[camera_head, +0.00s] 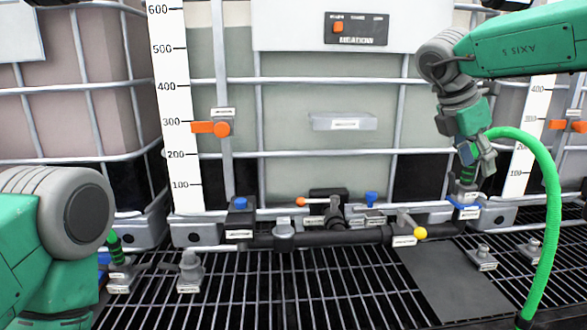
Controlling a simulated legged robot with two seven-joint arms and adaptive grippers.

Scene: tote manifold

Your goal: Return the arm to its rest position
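My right arm comes in from the upper right. Its gripper (477,160) points down beside the upper end of a green hose (549,190). Its small, overlapping fingers do not show clearly whether they are apart or closed on the hose. Just below them a dark-and-green hose end (467,174) stands upright over a port with a blue handle (463,204); I cannot tell how firmly it is seated. The hose arcs right and down to the front grating. My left arm fills the lower left; its gripper is not in view.
A black manifold pipe (320,237) with an orange-tipped lever and a yellow-knobbed lever (420,233) runs in front of caged totes. An orange-handled valve (221,129) is on the middle cage. Capped fittings (189,266) stand on the grating. A dark plate (455,283) lies clear at right.

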